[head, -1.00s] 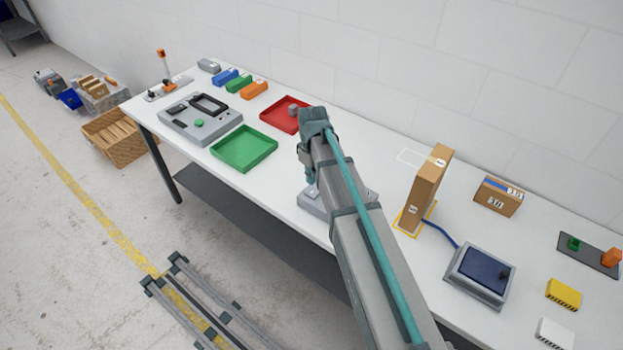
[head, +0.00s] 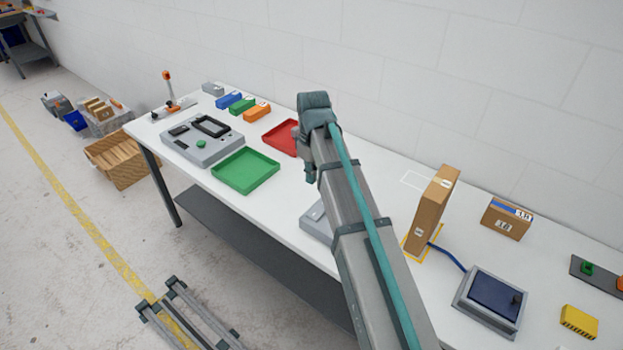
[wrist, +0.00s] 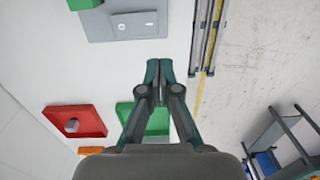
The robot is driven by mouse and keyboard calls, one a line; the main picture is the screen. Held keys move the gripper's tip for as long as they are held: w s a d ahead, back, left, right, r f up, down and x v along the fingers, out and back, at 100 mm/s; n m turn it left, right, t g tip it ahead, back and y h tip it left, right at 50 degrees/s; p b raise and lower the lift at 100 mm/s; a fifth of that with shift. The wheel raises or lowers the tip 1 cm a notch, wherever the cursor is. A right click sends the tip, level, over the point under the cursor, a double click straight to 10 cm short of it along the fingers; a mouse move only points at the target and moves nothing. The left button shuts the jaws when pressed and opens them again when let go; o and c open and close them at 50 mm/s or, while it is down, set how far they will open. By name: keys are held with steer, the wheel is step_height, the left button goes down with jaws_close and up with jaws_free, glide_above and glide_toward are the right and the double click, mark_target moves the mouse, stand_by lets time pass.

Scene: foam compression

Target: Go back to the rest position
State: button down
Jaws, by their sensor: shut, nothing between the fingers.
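My gripper (wrist: 160,72) is shut and empty in the wrist view, its two dark teal fingertips together. It hangs above the white table (head: 380,200) and touches nothing that I can see. In the head view my arm reaches up from the lower right, its wrist end in front of the table's middle; the fingertips are hard to make out there. The grey plate device (head: 316,222) is partly behind my arm. The wrist view shows that device (wrist: 125,24) with a green block (wrist: 84,4) on it at the picture's top edge.
A green tray (head: 246,170) and a red tray (head: 280,137) lie left of my arm; the red one holds a grey cube (wrist: 71,126). A tall cardboard box (head: 430,215) stands right of my arm, near a dark-screened grey unit (head: 492,300). The air above the table is clear.

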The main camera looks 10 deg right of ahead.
steer(key=shift+f, duration=0.1)
steer(key=w+a+f+n+t+y+b, duration=0.15)
steer(key=a+f+n+t+b, duration=0.45)
steer(key=a+f, duration=1.5)
steer(key=s+a+f+b, duration=0.1)
steer(key=s+a+f, duration=0.1)
steer(key=f, duration=0.4)
steer(key=s+a+f+b, duration=0.1)
steer(key=a+f+b, duration=0.1)
steer(key=f, duration=0.4)
steer(key=s+d+f+m+g+h+p, duration=0.1)
steer(key=s+d+f+m+g, duration=0.25)
steer(key=s+d+f, duration=0.65)
steer(key=s+d+f+m+g+h+p, duration=0.15)
steer(key=s+d+f+m, duration=0.25)
steer(key=s+d+f, duration=0.5)
steer(key=s+d+m+g, duration=0.2)
steer(key=s+d, duration=0.3)
steer(key=s, duration=0.3)
steer(key=s+d+m+g+p, duration=0.1)
steer(key=s+d+m+g, duration=0.2)
steer(key=s, duration=0.6)
steer(key=s+d+m+g+p, duration=0.1)
steer(key=s+d+m+g, duration=0.1)
steer(key=s+d, duration=0.4)
steer(key=s, duration=0.3)
steer(key=shift+d+r+m+g+y, duration=0.3)
steer(key=shift+d+r+m+y, duration=0.05)
steer(key=shift+y, duration=0.05)
